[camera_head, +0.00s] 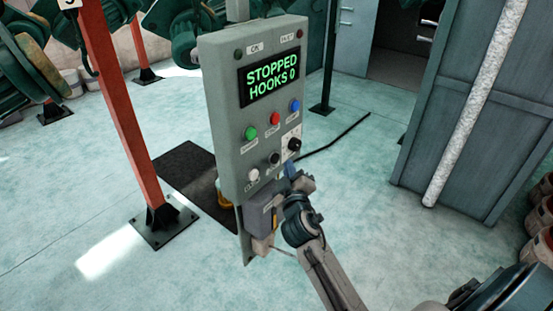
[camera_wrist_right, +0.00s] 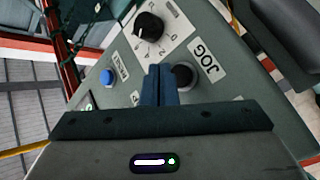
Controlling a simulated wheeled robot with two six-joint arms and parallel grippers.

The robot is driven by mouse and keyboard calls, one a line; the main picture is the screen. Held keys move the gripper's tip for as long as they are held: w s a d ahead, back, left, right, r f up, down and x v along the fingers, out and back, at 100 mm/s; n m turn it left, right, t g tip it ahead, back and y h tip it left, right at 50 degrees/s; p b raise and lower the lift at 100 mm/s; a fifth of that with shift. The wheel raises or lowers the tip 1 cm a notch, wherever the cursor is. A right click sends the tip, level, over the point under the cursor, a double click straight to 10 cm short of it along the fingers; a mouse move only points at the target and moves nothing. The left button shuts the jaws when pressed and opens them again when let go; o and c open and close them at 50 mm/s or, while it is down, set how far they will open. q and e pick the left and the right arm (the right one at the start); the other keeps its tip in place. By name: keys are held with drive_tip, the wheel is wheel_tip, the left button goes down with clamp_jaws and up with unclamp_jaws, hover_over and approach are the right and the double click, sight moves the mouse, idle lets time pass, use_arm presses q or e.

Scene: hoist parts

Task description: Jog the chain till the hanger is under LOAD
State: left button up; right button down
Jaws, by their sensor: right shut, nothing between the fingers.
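The grey control panel (camera_head: 226,120) stands upright in the middle of the head view, its display (camera_head: 270,80) reading "STOPPED HOOKS 0". The black JOG button (camera_head: 274,158) is low on its face; in the wrist view the button (camera_wrist_right: 183,75) sits beside its JOG label, partly behind the fingers. My right gripper (camera_head: 288,170) is shut and empty, its fingertips (camera_wrist_right: 160,72) close to the JOG button; I cannot tell whether they touch it. No hanger or LOAD sign can be made out. My left gripper is out of view.
Green (camera_head: 250,133), red (camera_head: 275,118) and blue (camera_head: 295,105) buttons and a black selector knob (camera_head: 294,144) are close by on the panel. An orange post (camera_head: 120,110) stands left. A grey cabinet (camera_head: 480,130) stands right. The floor between is mostly clear.

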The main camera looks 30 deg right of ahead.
sight(275, 159)
drive_tip(key=shift+w+a, duration=0.25)
drive_tip(key=shift+w, duration=0.35)
drive_tip(key=shift+w, duration=0.1)
idle(1.6)
drive_tip(key=shift+w+a, duration=0.2)
drive_tip(key=shift+w, duration=0.05)
